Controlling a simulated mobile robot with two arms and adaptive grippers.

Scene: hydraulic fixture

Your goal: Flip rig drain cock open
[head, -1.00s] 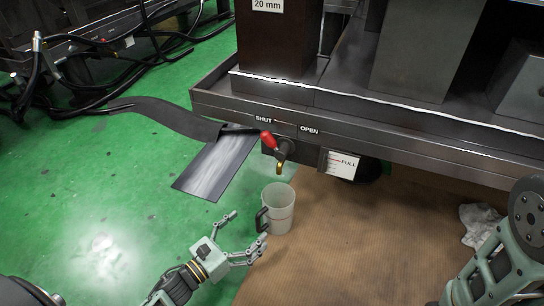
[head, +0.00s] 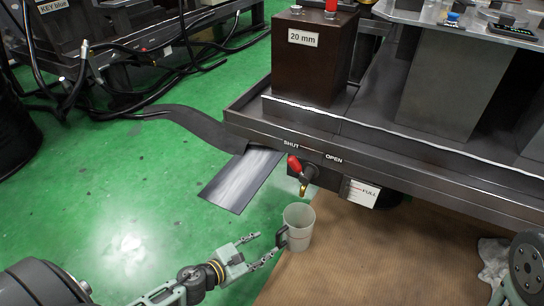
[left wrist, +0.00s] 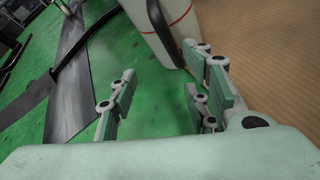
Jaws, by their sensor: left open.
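The drain cock's red lever (head: 294,163) sits on the front of the rig, tilted up and left toward the SHUT label (head: 291,144). The OPEN label (head: 334,159) is to its right. A brass spout (head: 303,189) hangs below it. A pale mug (head: 299,228) stands upright on the floor under the spout, its dark handle facing left. My left gripper (head: 266,245) is open and empty, low beside the handle, well below the lever. In the left wrist view the mug (left wrist: 170,28) shows beyond the open fingers. My right gripper is out of view.
The rig's metal tray edge (head: 420,178) overhangs the floor. A FULL label plate (head: 359,192) is right of the cock. A grey plate (head: 240,180) and a dark curved strip (head: 195,123) lie left of it. Brown matting (head: 350,265) covers the floor at right.

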